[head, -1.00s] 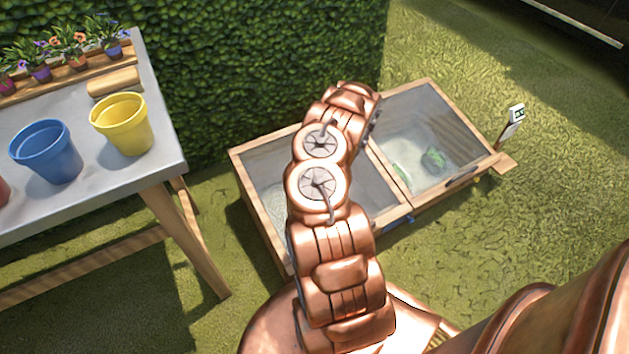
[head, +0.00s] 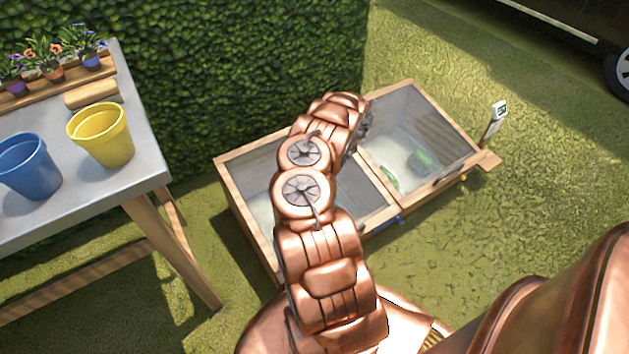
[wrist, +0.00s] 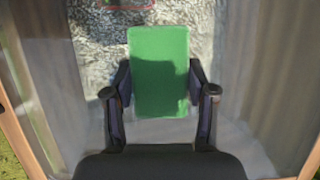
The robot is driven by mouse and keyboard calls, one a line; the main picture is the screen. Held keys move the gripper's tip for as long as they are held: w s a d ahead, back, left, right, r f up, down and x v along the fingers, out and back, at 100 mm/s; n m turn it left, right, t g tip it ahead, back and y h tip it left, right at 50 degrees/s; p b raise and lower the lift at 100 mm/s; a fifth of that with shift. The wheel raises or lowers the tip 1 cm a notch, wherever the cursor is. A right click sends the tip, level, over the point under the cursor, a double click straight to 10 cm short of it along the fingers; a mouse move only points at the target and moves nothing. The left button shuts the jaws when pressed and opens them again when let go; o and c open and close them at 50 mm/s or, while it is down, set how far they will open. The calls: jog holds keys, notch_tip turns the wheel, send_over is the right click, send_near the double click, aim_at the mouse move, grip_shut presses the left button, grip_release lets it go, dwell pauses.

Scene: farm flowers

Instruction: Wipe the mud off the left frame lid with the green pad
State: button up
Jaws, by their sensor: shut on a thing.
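The cold frame has two glazed lids in wooden borders. The left frame lid (head: 242,172) is partly hidden behind my arm in the head view, and its pane (wrist: 255,75) fills most of the wrist view. My gripper (wrist: 160,92) is shut on the green pad (wrist: 160,60), which sits upright in the picture between the two dark fingers, over the pane. I cannot tell whether the pad touches the glass. A pale, mottled grey patch shows around the pad; I cannot make out clear mud. In the head view my arm hides the gripper and pad.
The right lid (head: 432,112) is down, with green shapes under its glass. A small sign (head: 497,115) stands at the frame's right corner. A grey table (head: 120,160) with a blue pot (head: 28,165) and a yellow pot (head: 102,135) stands left. A hedge (head: 250,60) rises behind; grass lies right.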

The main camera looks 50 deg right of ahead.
jog(key=shift+s+d+f+b, duration=0.15)
jog(key=shift+s+d+b, duration=0.2)
jog(key=shift+d, duration=0.45)
jog(key=shift+s+d+f+b, duration=0.1)
jog(key=shift+s+d+b, duration=0.15)
jog(key=shift+d, duration=0.5)
jog(key=shift+s+d+r+b, duration=0.15)
jog(key=shift+d+b, duration=0.2)
jog(key=shift+d, duration=0.25)
jog(key=shift+s+d+r+b, duration=0.15)
jog(key=shift+d+b, duration=0.15)
jog(key=shift+d, duration=0.25)
jog(key=shift+s+a+r+p, duration=0.1)
jog(key=shift+s+r+p, duration=0.1)
jog(key=shift+r+p, duration=0.65)
jog(key=shift+s+a+r+p, duration=0.15)
jog(key=shift+r+p, duration=0.35)
jog(key=shift+r, duration=0.6)
jog(key=shift+s+r+p, duration=0.2)
jog(key=shift+r+p, duration=0.5)
jog(key=shift+r, duration=0.25)
jog(key=shift+s+a+r+p, duration=0.1)
jog(key=shift+s+r+p, duration=0.05)
jog(key=shift+r+p, duration=0.5)
jog(key=shift+s+a+r+p, duration=0.15)
jog(key=shift+r+p, duration=0.25)
jog(key=shift+r, duration=0.4)
jog(key=shift+d, duration=0.1)
